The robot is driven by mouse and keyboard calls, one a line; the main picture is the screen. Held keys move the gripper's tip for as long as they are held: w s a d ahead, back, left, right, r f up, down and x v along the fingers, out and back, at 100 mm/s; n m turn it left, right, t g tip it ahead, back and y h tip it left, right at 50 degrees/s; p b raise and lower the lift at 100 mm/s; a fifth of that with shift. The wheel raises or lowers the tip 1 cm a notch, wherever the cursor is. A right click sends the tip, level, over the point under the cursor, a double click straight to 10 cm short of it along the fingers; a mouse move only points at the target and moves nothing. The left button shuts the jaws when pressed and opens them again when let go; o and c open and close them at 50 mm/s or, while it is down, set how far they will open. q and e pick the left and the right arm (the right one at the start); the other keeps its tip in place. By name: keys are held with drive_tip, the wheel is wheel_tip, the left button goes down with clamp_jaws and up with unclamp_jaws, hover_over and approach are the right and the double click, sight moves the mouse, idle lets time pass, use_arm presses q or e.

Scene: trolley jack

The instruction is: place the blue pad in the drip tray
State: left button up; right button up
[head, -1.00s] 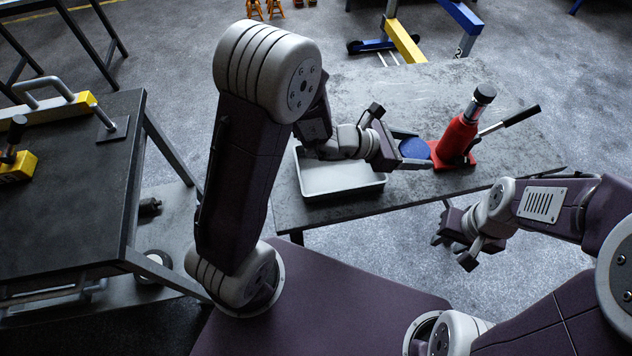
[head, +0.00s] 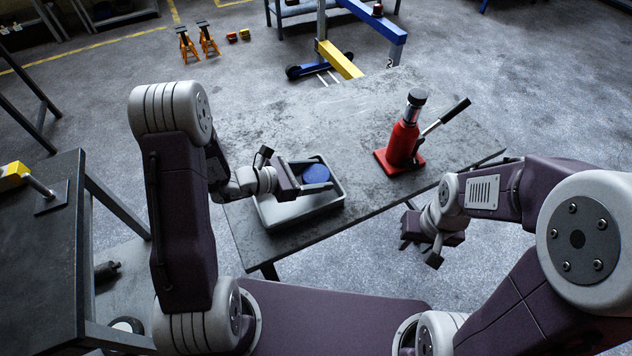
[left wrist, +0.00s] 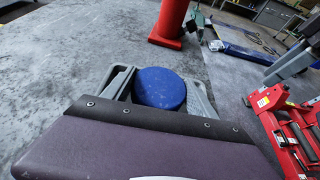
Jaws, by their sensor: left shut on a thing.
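The blue pad (head: 316,173) is a round disc. My left gripper (head: 312,184) is shut on it, and the pad also shows between the grey fingers in the left wrist view (left wrist: 158,88). The drip tray (head: 300,211) is a shallow grey rectangular tray on the table. In the head view the pad overlaps the tray's far right part; I cannot tell how high above the tray floor it is. My left wrist hides part of the tray. My right gripper (head: 424,243) is open and empty, in front of the table's near edge.
A red bottle jack (head: 404,145) with a black handle stands on the grey table (head: 355,110), right of the tray. The far part of the table is clear. A dark bench (head: 50,250) is at the left. A blue and yellow hoist (head: 340,58) stands behind.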

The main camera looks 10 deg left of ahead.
use_arm(q)
wheel_tip(320, 180, down, 4)
drive_tip(key=shift+w+r, duration=0.1)
drive_tip(key=shift+r, duration=0.15)
drive_tip(key=shift+f+b, duration=0.1)
drive_tip(key=shift+b, duration=0.25)
drive_tip(key=o, duration=1.6)
drive_tip(key=shift+c, duration=0.2)
drive_tip(key=shift+r, duration=0.2)
drive_tip(key=p+v, duration=0.1)
drive_tip(key=v, duration=1.1)
